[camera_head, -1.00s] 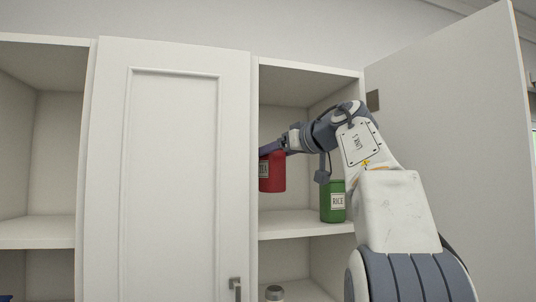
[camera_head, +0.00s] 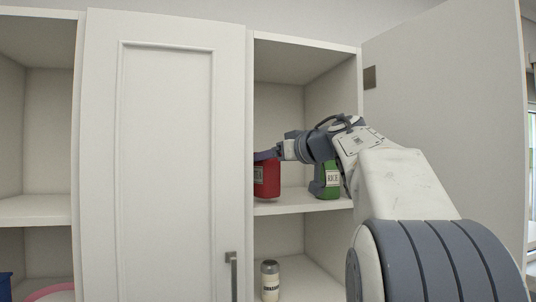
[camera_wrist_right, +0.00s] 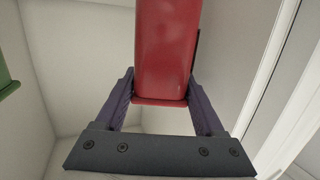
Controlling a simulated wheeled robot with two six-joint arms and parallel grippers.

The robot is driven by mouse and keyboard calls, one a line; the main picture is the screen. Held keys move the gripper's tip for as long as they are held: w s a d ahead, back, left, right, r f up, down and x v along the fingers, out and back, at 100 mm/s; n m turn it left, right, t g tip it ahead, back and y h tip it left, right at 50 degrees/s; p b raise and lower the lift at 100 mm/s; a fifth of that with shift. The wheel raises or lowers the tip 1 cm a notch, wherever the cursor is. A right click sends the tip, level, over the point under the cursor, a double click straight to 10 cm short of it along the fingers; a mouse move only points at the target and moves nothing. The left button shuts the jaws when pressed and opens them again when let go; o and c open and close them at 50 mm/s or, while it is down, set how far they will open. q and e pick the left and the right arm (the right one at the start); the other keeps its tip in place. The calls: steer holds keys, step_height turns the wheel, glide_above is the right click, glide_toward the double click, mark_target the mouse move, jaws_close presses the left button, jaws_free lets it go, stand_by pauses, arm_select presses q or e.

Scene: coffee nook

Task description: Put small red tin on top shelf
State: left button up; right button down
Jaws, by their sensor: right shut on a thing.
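The small red tin (camera_head: 267,180) is upright in the open cabinet on the right, at the level of the top shelf (camera_head: 310,203). My right gripper (camera_head: 262,156) is shut on the tin near its upper part. In the right wrist view the red tin (camera_wrist_right: 166,55) sits between the two purple fingers of my right gripper (camera_wrist_right: 163,95). The tin's base is close to the shelf's front edge; I cannot tell if it touches. The closed door partly hides the tin's left side. My left gripper is not in view.
A green rice tin (camera_head: 331,180) stands on the same shelf to the right, partly behind my right arm. A lidded jar (camera_head: 270,281) stands on the shelf below. The closed door (camera_head: 165,160) is at left, the open door (camera_head: 440,120) at right.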

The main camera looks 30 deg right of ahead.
steer(key=shift+f+b, duration=0.3)
steer(key=shift+f, duration=0.2)
stand_by(0.3)
jaws_free()
steer(key=shift+s, duration=0.1)
steer(key=shift+s, duration=0.35)
steer(key=b+v, duration=0.3)
steer(key=v, duration=0.6)
steer(key=shift+s+d, duration=0.25)
steer(key=shift+s, duration=0.1)
